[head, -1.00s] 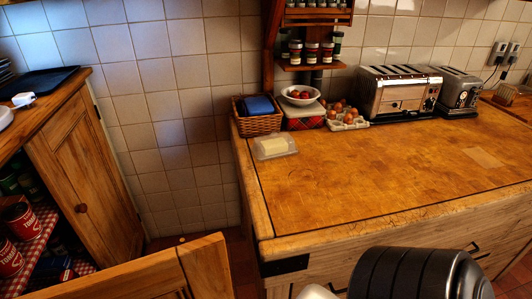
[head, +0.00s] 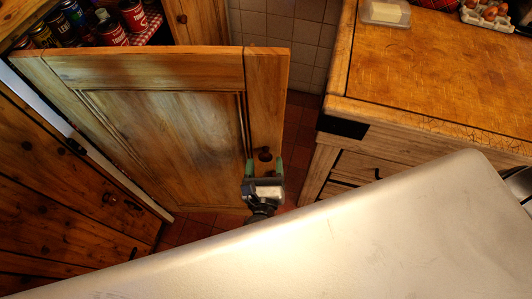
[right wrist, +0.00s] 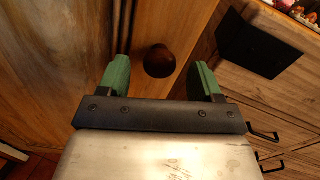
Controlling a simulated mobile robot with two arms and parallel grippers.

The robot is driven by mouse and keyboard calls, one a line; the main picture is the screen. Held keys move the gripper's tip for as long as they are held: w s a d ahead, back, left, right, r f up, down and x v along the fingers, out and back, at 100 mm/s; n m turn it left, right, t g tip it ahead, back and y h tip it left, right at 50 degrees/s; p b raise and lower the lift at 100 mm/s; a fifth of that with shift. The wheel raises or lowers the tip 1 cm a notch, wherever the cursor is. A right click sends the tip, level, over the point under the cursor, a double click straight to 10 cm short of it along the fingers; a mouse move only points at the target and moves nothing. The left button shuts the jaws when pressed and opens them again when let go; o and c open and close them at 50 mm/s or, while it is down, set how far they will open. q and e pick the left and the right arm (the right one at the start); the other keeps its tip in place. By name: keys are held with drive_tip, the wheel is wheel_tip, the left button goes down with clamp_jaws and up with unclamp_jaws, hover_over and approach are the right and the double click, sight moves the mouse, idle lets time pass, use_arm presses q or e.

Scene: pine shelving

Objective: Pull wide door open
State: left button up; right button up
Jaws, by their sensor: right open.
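The wide pine door (head: 165,130) stands swung out from the cupboard in the head view, with its top edge and panelled face showing. Its round dark knob (head: 265,154) sits near the free edge. My right gripper (head: 265,166) is at the knob with its green fingers apart. In the right wrist view the knob (right wrist: 160,61) lies between the open fingertips of the right gripper (right wrist: 160,75), without visible contact on either side. The door face (right wrist: 60,60) fills the left of that view. My left gripper is not in view.
The wooden counter (head: 440,70) with drawers stands right of the door, a narrow tiled floor gap (head: 298,125) between them. Cans (head: 110,28) sit on the cupboard shelf behind the door. Dark wooden drawers (head: 50,180) are at the left.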

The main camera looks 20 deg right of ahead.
drive_tip(key=shift+x, duration=1.2)
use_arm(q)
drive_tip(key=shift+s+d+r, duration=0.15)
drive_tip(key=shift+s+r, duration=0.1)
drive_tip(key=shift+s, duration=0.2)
use_arm(e)
drive_tip(key=shift+w, duration=0.1)
